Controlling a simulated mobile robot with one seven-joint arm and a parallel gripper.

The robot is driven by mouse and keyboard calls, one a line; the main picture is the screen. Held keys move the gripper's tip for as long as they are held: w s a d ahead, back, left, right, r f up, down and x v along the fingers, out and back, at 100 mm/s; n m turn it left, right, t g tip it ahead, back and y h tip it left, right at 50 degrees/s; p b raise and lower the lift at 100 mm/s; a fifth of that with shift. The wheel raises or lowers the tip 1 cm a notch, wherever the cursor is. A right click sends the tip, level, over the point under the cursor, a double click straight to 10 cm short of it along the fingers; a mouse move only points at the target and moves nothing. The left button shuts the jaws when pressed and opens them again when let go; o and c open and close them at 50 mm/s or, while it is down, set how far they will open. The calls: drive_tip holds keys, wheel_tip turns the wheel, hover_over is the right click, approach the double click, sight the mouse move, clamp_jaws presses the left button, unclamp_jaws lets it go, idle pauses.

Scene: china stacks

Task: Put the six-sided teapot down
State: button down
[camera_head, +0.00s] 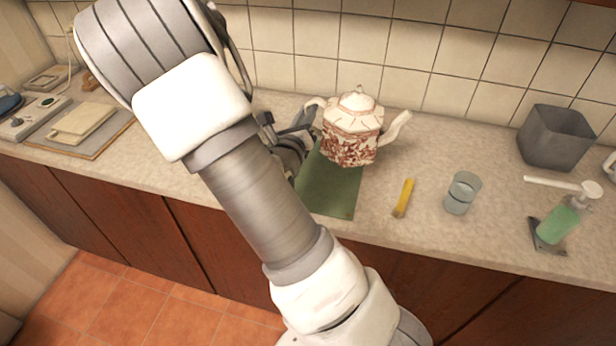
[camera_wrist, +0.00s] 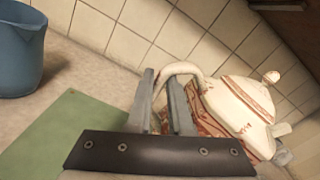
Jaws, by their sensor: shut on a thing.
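The six-sided teapot (camera_head: 352,148) is white with red-brown patterned sides, a domed lid and a spout pointing right. It looks upright in the head view, over or just behind the right back part of a green mat (camera_head: 328,198). Whether its base touches anything is hidden. My gripper (camera_head: 306,128) is at its left side, partly covered by my arm. In the wrist view, my gripper's fingers (camera_wrist: 163,105) are shut on the teapot's handle (camera_wrist: 180,68), and the teapot's body (camera_wrist: 238,103) is to their right. The green mat (camera_wrist: 65,135) shows at lower left.
A yellow-handled object (camera_head: 403,198), a glass (camera_head: 462,192) and a green soap bottle (camera_head: 562,220) stand or lie to the right. A grey bin (camera_head: 555,137) is at back right. A blue bucket (camera_wrist: 20,50) shows in the wrist view. The tiled wall is close behind.

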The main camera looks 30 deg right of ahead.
drive_tip(key=shift+s+d, duration=0.1)
drive_tip(key=shift+d, duration=0.35)
drive_tip(key=shift+w+a+f+b, duration=0.2)
drive_tip(key=shift+w+a+f, duration=1.15)
drive_tip(key=shift+f, duration=0.45)
drive_tip(key=shift+w+a+f+b, duration=0.15)
drive_tip(key=shift+w+a+f, duration=1.2)
drive_tip(key=shift+f, duration=0.45)
drive_tip(key=shift+w+a+f+b, duration=0.2)
drive_tip(key=shift+w+a+f, duration=1.1)
drive_tip(key=shift+f, duration=0.5)
drive_tip(key=c, duration=0.8)
unclamp_jaws()
drive_tip(key=shift+d, duration=0.1)
drive_tip(key=shift+c, duration=0.2)
